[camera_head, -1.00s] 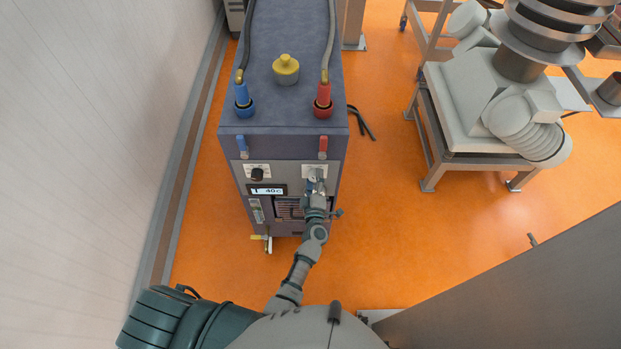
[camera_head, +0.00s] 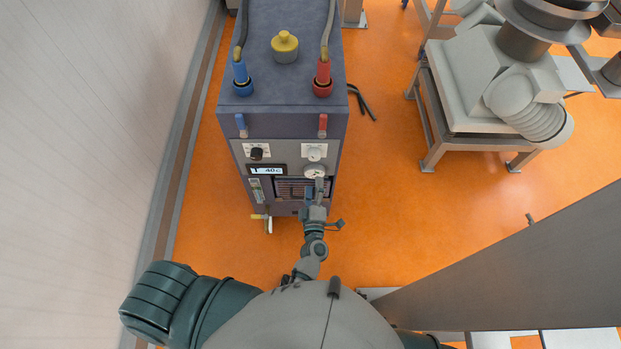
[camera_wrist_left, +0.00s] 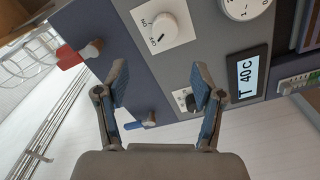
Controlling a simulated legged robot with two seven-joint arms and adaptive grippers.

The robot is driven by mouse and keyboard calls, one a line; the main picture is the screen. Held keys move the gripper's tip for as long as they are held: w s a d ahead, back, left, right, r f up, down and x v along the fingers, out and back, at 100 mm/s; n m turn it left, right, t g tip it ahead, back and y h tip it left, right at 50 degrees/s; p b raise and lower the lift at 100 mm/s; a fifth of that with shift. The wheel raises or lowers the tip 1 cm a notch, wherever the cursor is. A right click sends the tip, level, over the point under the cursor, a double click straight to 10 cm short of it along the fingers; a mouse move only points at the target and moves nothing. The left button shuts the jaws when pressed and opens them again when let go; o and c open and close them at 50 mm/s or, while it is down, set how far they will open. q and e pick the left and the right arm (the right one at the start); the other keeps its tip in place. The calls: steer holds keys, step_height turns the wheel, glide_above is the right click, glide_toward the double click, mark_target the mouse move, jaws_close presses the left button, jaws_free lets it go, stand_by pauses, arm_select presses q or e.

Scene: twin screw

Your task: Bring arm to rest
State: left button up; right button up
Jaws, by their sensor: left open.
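My left gripper (camera_head: 319,186) is in front of the lower part of the machine's front panel, just below a round gauge (camera_head: 314,171) in the head view. In the left wrist view the left gripper (camera_wrist_left: 160,82) has its two blue-padded fingers wide apart with nothing between them. A white knob (camera_wrist_left: 161,27) on the panel lies beyond the fingers and apart from them; it also shows in the head view (camera_head: 314,153). My right gripper is not in view.
The dark blue machine (camera_head: 285,100) has a black knob (camera_head: 256,153), a display (camera_head: 266,170) reading 40C, and blue and red levers. A wall stands at left. A cart (camera_head: 470,145) with grey equipment stands at right. Orange floor between is mostly clear.

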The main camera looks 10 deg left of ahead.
arm_select(q)
steer(key=s+d+f+m+g+h, duration=0.2)
steer(key=s+f+m+h, duration=0.15)
steer(key=f, duration=0.45)
steer(key=s+d+f+m+g+h, duration=0.1)
steer(key=s+f+m+g+h, duration=0.15)
steer(key=s+f+m, duration=0.4)
steer(key=s+d+f+m+g+h, duration=0.2)
steer(key=f+m+g, duration=0.1)
steer(key=f, duration=0.7)
steer(key=s+a+f+m+g+y, duration=0.1)
steer(key=s+a+f+m+g, duration=0.1)
steer(key=s+a+f+g, duration=0.2)
steer(key=s+a+f+m+g+y, duration=0.1)
steer(key=s+a+f+m+g, duration=0.2)
steer(key=s+a+f, duration=0.7)
steer(key=s+f+g, duration=0.1)
steer(key=s, duration=0.5)
steer(key=shift+s+a+f+y, duration=0.2)
steer(key=shift+s+a+y, duration=0.1)
steer(key=shift+s+y, duration=0.1)
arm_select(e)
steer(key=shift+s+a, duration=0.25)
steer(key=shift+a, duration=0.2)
arm_select(q)
steer(key=shift+w+d+g, duration=0.1)
steer(key=shift+d+g, duration=0.05)
steer(key=shift+g, duration=0.1)
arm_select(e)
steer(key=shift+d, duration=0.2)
